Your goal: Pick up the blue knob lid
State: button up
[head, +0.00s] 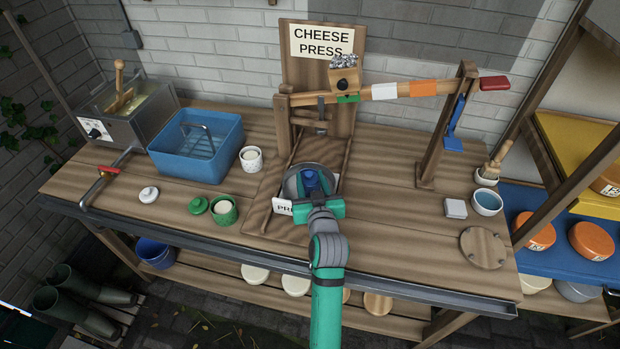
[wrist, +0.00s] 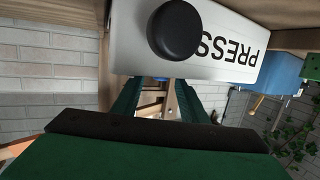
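The press lever (head: 400,90) and its upright post (head: 430,155) stand behind and right. A white cup (head: 251,159), a green pot (head: 224,210) and a blue basin (head: 196,146) are left. A round wooden board (head: 483,248) lies right.

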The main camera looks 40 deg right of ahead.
jog(key=shift+w, duration=0.2)
jog(key=shift+s, duration=0.15)
grip_shut()
